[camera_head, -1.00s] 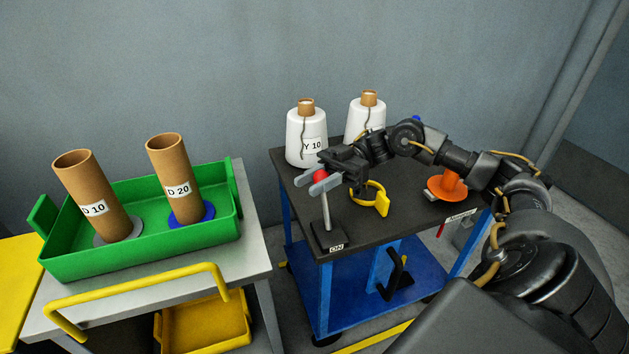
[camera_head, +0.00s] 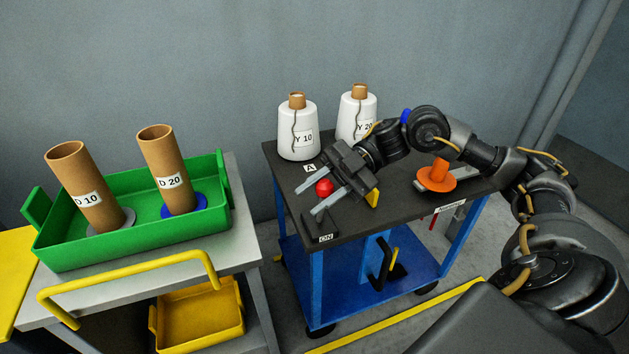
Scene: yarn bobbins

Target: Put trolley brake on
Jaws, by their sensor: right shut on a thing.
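The trolley (camera_head: 280,165) has a dark top and blue legs. Its brake lever has a red knob (camera_head: 324,187), which sits low over a dark base block (camera_head: 320,228) near the front left corner. The ON label (camera_head: 325,238) is on the front edge by that block. My right gripper (camera_head: 308,199) reaches in from the right and is shut on the red knob, one finger on each side. The lever's rod is hidden, so its exact tilt cannot be told. My left gripper is not in view.
Two white yarn bobbins (camera_head: 297,140) (camera_head: 356,115) stand at the trolley's back. An orange spool (camera_head: 437,177) is at its right, and a yellow part (camera_head: 372,198) is partly behind my gripper. A table at left carries a green tray (camera_head: 130,237) with two brown tubes (camera_head: 86,187) (camera_head: 168,172).

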